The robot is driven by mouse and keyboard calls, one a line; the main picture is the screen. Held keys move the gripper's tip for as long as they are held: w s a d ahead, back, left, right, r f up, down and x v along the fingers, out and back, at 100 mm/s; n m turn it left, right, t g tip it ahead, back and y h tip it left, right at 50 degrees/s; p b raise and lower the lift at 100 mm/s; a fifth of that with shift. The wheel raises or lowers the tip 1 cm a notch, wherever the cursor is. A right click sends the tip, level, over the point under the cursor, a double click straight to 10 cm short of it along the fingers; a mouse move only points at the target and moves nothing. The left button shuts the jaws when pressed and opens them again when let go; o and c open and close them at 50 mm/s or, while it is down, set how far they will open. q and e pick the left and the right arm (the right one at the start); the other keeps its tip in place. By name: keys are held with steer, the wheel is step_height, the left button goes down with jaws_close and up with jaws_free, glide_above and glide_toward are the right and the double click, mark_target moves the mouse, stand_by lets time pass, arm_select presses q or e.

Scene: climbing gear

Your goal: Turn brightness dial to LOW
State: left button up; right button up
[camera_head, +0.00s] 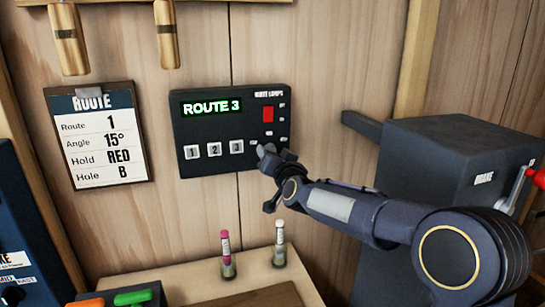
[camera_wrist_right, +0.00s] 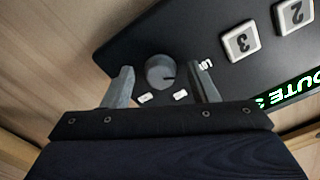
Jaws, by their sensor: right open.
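The dark control panel (camera_head: 215,105) is fixed to the wood wall. It has a lit "ROUTE 3" display (camera_head: 211,106), buttons 1, 2, 3 and a red switch (camera_head: 268,114). The round grey dial (camera_wrist_right: 160,71) sits by the panel's edge in the right wrist view, with small white labels around it. Its dark pointer mark is toward the lower right there; the label words are too small to read. My right gripper (camera_wrist_right: 162,84) is open, with one finger on each side of the dial and visible gaps. In the head view the gripper (camera_head: 270,165) largely hides the dial.
A route card (camera_head: 109,137) hangs left of the panel. A pink-topped holder (camera_head: 226,255) and a white-topped one (camera_head: 279,245) stand on a ledge below my right gripper. A dark box (camera_head: 440,150) with a red-handled lever (camera_head: 536,177) is at the right.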

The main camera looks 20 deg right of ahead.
steer(key=s+b, duration=0.1)
steer(key=s, duration=0.6)
steer(key=shift+s, duration=0.3)
steer(key=shift+d, duration=0.15)
steer(key=s+f+n+g+y, duration=0.1)
steer(key=s+f+g, duration=0.3)
steer(key=s+f, duration=0.3)
steer(key=s+f+n+g+y, duration=0.1)
steer(key=s+f+g, duration=0.3)
steer(key=s, duration=1.4)
steer(key=s+f+n+g+y, duration=0.1)
steer(key=s+f+g, duration=0.3)
steer(key=s+f, duration=0.6)
steer(key=s, duration=0.3)
steer(key=shift+d+f+n, duration=0.15)
steer(key=shift+f+n, duration=0.1)
steer(key=shift+n, duration=0.05)
steer(key=shift+w, duration=0.1)
